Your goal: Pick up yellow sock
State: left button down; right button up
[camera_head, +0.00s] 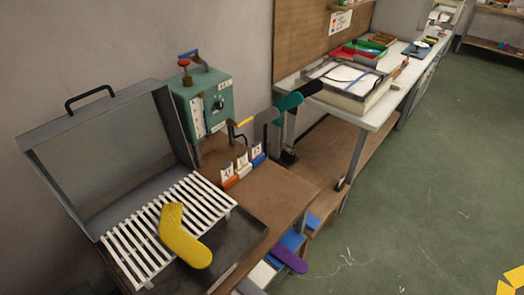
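The yellow sock (183,236) lies on the white slatted rack (150,222) at the lower left. Its foot end hangs past the rack's near edge, over the dark tray area of the bench. Nothing is touching it from above. Neither of my grippers shows in this view.
A grey hinged lid (105,150) stands open behind the rack. A teal control box (205,100) is at the back. Several small labelled holders (242,168) sit on the brown bench. A purple sock-shaped piece (290,260) is lower down. Green floor (430,190) is clear at right.

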aim_at(192, 251)
jog(key=l+u, duration=0.2)
jog(key=u, duration=0.25)
jog(key=l+u, duration=0.25)
jog(key=u, duration=0.2)
jog(key=l+u, duration=0.25)
jog(key=u, duration=0.2)
